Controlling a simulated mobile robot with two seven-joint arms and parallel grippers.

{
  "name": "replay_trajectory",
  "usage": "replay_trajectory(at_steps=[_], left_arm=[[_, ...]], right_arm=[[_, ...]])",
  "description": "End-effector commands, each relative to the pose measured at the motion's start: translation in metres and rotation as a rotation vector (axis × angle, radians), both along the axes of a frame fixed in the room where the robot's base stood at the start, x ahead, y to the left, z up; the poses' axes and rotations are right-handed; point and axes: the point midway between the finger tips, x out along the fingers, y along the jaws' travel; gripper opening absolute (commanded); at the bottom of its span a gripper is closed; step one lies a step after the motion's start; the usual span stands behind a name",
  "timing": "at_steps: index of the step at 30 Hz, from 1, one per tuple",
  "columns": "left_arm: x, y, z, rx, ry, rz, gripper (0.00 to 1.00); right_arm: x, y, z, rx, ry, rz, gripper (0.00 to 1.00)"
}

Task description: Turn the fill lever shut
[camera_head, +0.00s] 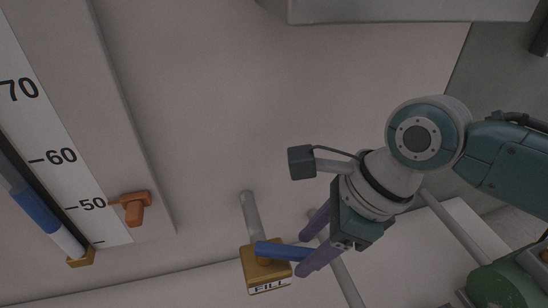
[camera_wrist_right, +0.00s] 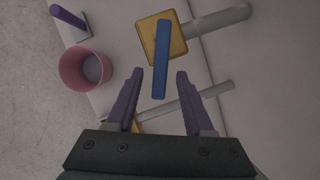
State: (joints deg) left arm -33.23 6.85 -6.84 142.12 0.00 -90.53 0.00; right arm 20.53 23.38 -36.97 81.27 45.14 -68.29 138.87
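The fill lever (camera_head: 285,251) is a blue bar on a gold valve block (camera_head: 262,270) marked FILL. In the head view it points right from the block, across the grey pipe (camera_head: 251,212) behind it. My right gripper (camera_head: 308,243) has two purple fingers, one on each side of the lever's free end. In the right wrist view the lever (camera_wrist_right: 161,65) reaches down from the gold block (camera_wrist_right: 176,37) to between the open fingertips (camera_wrist_right: 160,74), with gaps on both sides. My left gripper is not in view.
A scale (camera_head: 50,150) with marks 70, 60 and 50 stands at the left, with an orange clip (camera_head: 133,207) beside it. A second grey pipe (camera_wrist_right: 208,95) runs below the lever in the wrist view. A pink cup (camera_wrist_right: 72,72) stands left of the block.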

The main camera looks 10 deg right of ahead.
Motion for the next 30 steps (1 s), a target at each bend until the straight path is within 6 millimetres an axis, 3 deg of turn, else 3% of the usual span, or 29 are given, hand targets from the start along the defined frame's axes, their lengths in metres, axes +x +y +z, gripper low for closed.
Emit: replay_trajectory(at_steps=[2,14,30], left_arm=[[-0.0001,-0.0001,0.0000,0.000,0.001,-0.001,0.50],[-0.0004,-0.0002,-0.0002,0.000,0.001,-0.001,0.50],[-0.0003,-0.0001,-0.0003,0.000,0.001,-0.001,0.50]], right_arm=[[-0.0001,0.0001,0.0002,0.000,0.000,0.000,0.45],[-0.0001,0.0000,0.0002,0.000,0.000,0.000,0.00],[-0.0001,0.0000,0.0002,0.000,0.000,0.000,0.00]])
